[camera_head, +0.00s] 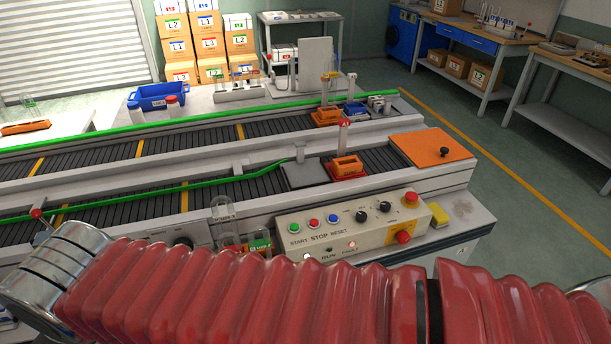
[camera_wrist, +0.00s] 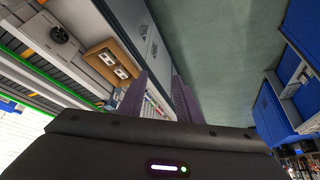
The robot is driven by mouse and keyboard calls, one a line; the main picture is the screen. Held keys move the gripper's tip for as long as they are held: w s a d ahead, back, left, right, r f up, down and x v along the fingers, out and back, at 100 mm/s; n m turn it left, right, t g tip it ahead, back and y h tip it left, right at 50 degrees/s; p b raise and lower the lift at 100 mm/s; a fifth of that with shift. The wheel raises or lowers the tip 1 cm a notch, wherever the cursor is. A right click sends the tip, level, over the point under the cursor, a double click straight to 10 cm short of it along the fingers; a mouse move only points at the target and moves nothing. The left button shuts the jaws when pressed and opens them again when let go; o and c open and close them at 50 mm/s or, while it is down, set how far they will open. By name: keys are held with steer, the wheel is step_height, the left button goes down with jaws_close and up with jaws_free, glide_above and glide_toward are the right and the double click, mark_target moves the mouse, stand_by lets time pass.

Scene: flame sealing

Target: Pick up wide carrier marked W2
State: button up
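I cannot read a W2 mark in either view. In the head view, an orange carrier (camera_head: 346,167) stands on the near conveyor, with a red-marked piece above it. Another orange carrier (camera_head: 325,117) stands on the far conveyor. A low orange item (camera_head: 26,127) lies on the left bench. In the wrist view, a brown block (camera_wrist: 113,62) with two pale inserts sits beside a conveyor. My gripper (camera_wrist: 160,98) shows there as two purple fingers, apart, with no object visibly held between them. My gripper is outside the head view; my red-sleeved arm crosses its foreground.
The control panel (camera_head: 352,222) with buttons is at the conveyor's near side. An orange plate (camera_head: 430,147) covers its right end. A blue bin (camera_head: 161,96) and stacked cartons (camera_head: 209,45) stand behind. Open floor (camera_head: 470,150) lies right; blue furniture (camera_wrist: 275,110) is right in the wrist view.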

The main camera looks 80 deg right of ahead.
steer(key=shift+o, duration=0.5)
